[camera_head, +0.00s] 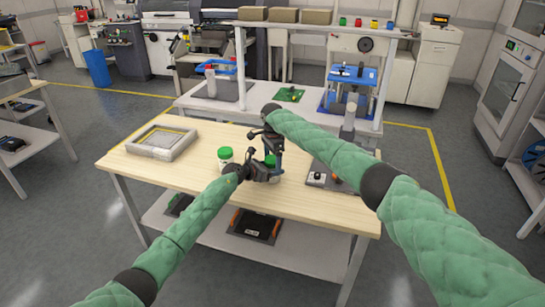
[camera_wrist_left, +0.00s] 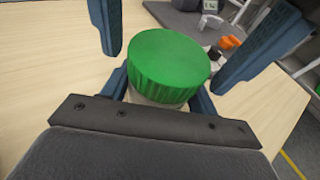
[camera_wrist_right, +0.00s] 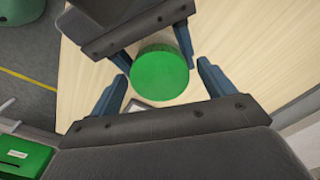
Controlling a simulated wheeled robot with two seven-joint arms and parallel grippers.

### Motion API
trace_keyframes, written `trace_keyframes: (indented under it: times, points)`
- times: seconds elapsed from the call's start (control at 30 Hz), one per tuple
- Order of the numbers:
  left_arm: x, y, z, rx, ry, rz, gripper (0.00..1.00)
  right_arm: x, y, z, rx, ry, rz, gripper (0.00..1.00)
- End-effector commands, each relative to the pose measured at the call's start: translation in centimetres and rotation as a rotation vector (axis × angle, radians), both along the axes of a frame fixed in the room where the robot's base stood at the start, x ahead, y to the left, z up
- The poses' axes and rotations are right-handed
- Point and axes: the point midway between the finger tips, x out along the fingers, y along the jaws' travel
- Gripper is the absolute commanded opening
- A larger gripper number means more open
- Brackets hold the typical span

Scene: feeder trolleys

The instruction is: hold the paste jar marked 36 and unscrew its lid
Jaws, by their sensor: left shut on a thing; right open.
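A paste jar with a ribbed green lid (camera_wrist_left: 168,62) stands at the table's middle; a strip of its pale body (camera_wrist_left: 150,99) shows below the lid. My left gripper (camera_head: 262,173) is shut on the jar's body from the side, below the lid. My right gripper (camera_head: 271,147) is above the jar, pointing down. Its fingers are open on either side of the green lid (camera_wrist_right: 160,74), with gaps to it. A second green-lidded jar (camera_head: 225,157) stands free to the left. No number on either jar is readable.
A grey frame-like tray (camera_head: 150,152) lies on the left of the wooden table (camera_head: 205,190). A dark plate with small parts (camera_head: 318,181) lies to the right. A dark box with orange ends (camera_head: 255,226) is on the lower shelf. The table's front is clear.

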Motion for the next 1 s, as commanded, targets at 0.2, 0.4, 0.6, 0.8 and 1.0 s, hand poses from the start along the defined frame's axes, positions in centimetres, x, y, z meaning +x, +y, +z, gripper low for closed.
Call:
trace_keyframes:
  times: [0.2, 0.4, 0.6, 0.8, 1.0]
  points:
    - [-0.02, 0.01, -0.09, 0.001, 0.001, 0.0, 0.0, -0.01, 0.02, 0.0, 0.0, 0.0, 0.0, 0.58]
    - [-0.02, 0.0, -0.08, 0.001, 0.001, 0.0, 0.0, -0.01, 0.02, 0.0, 0.0, 0.0, 0.0, 0.35]
    - [-0.03, -0.01, -0.08, 0.001, 0.001, 0.0, 0.0, -0.02, 0.06, -0.01, 0.001, 0.0, 0.065, 0.35]
    - [-0.03, -0.02, -0.07, 0.001, 0.001, -0.001, 0.0, -0.04, 0.09, -0.07, 0.002, 0.0, 0.312, 0.35]
    - [-0.04, -0.03, -0.07, 0.001, 0.001, -0.001, 0.0, 0.0, 0.05, 0.04, 0.002, 0.0, 0.519, 0.35]
